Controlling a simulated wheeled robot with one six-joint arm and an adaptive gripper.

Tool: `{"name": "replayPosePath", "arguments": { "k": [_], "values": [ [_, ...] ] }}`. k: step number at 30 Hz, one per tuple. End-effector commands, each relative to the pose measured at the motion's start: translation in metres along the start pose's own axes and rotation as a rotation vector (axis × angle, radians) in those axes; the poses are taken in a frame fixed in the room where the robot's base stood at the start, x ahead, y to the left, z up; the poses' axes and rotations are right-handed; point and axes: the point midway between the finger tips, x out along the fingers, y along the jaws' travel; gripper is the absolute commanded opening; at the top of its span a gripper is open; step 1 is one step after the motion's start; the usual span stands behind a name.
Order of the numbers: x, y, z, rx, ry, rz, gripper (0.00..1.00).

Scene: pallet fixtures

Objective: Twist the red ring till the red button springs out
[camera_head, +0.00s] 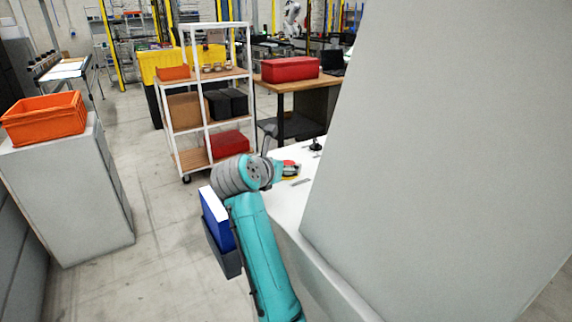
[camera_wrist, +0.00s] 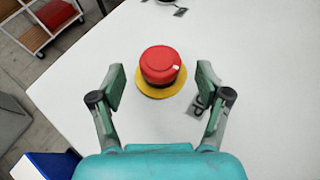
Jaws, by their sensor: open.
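The red button (camera_wrist: 160,64) with its red ring sits on a round yellow base on the white table (camera_wrist: 255,130). It also shows, small and partly hidden by my arm, in the head view (camera_head: 290,164). The button and the ring cannot be told apart clearly; a small white mark is on the red side. My gripper (camera_wrist: 160,84) is open, with one finger to the left and one to the right of the button. Neither finger visibly touches it. In the head view the gripper is mostly hidden behind my arm.
A grey label (camera_wrist: 197,106) lies by the right finger. A small black item (camera_head: 315,145) stands farther back on the table. A large grey panel (camera_head: 440,150) rises at the right. A white shelf cart (camera_head: 207,85) stands behind. An orange crate (camera_head: 45,118) is at the left.

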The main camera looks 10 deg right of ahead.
Motion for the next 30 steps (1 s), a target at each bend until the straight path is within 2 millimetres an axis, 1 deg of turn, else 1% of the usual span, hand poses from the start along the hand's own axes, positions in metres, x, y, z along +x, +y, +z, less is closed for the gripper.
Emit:
{"name": "replayPosePath", "arguments": {
  "k": [1,3,6,10,17,18,20,21,23,24,25,30],
  "values": [
    [0.007,-0.001,0.001,0.001,-0.001,-0.002,0.76],
    [0.015,0.0,0.001,0.0,0.0,-0.002,0.76],
    [0.022,0.0,0.001,0.001,-0.001,0.0,0.76],
    [0.027,0.0,0.0,0.0,0.0,0.0,0.76],
    [0.027,0.0,0.0,0.001,0.0,0.0,0.76],
    [0.027,0.0,0.0,0.001,-0.001,0.0,0.71],
    [0.027,0.0,0.0,0.0,-0.001,0.0,0.56],
    [0.027,0.0,0.0,0.001,-0.001,0.0,0.46],
    [0.027,0.0,0.0,0.0,-0.001,0.0,0.31],
    [0.027,0.0,0.0,0.0,-0.001,0.0,0.21],
    [0.027,0.0,0.0,0.0,-0.001,0.0,0.16],
    [0.027,0.0,0.0,0.002,-0.001,-0.004,0.16]
  ]
}}
